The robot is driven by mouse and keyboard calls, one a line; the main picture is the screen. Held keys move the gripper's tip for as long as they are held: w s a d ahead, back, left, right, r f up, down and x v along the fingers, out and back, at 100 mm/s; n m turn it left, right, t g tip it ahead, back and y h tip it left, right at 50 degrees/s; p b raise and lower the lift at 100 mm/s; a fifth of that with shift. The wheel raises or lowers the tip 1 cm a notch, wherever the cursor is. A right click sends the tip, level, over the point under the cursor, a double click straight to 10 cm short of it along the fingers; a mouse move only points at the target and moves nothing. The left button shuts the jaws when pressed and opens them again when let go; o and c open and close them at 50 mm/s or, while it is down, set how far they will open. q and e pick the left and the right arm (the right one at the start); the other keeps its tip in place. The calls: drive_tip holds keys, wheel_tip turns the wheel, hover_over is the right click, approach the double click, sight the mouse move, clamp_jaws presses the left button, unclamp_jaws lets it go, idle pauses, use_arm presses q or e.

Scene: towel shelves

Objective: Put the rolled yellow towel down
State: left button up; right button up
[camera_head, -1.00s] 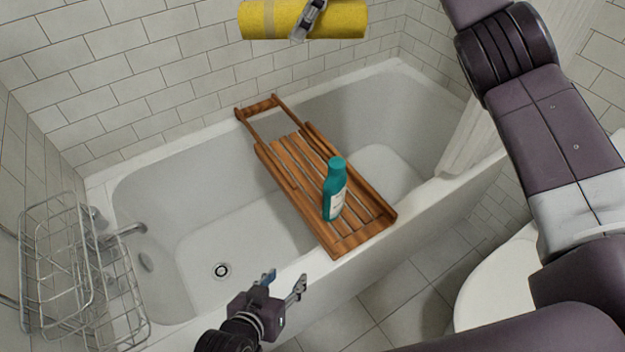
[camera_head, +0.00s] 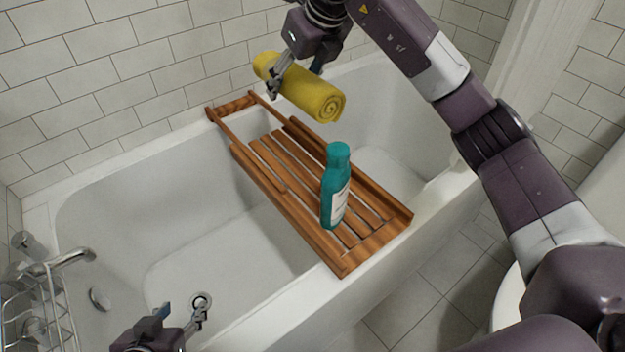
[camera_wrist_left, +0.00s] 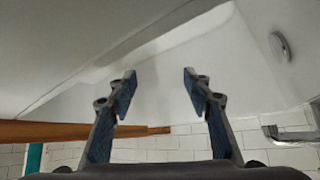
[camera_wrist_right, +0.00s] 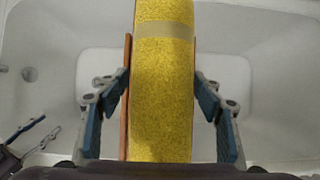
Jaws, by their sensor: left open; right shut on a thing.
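The rolled yellow towel (camera_head: 312,92) is in my right gripper (camera_head: 274,88), above the far end of the wooden bath tray (camera_head: 232,104). In the right wrist view the towel (camera_wrist_right: 162,95) fills the space between the fingers of my right gripper (camera_wrist_right: 161,95), with the tray partly hidden behind it. In the head view the towel is tilted, its spiral end toward the lower right. My left gripper (camera_head: 178,322) is open and empty at the lower left, over the tub's near side; its spread fingers (camera_wrist_left: 157,92) show in the left wrist view.
A teal bottle (camera_head: 336,190) stands upright on the tray's near half. The tray spans the white bathtub (camera_head: 100,212). The slats behind the bottle are clear. A faucet (camera_head: 62,262) and wire rack (camera_head: 52,310) are at the left; tiled walls enclose the tub.

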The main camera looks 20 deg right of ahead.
use_arm(q)
drive_tip(key=w+d+r+t+h+b, duration=0.1)
drive_tip(key=w+d+r+t+b, duration=0.15)
drive_tip(key=w+r+t, duration=0.35)
use_arm(e)
wheel_tip(320, 180, down, 16)
drive_tip(key=shift+b, duration=0.65)
wheel_tip(320, 180, down, 4)
drive_tip(key=shift+r+b, duration=0.1)
drive_tip(key=shift+b, duration=0.4)
use_arm(q)
wheel_tip(320, 180, up, 17)
drive_tip(key=w+d+t+h, duration=0.1)
drive_tip(key=d+t+h, duration=0.1)
drive_tip(key=t, duration=0.4)
drive_tip(key=shift+w+d+m+t+h, duration=0.3)
drive_tip(key=shift+w+t+h, duration=0.1)
drive_tip(key=shift+h, duration=0.2)
drive_tip(key=shift+r, duration=0.15)
use_arm(e)
drive_tip(key=shift+f, duration=0.2)
drive_tip(key=o, duration=1.4)
use_arm(q)
drive_tip(key=shift+s, duration=0.1)
use_arm(e)
drive_tip(key=shift+r, duration=0.15)
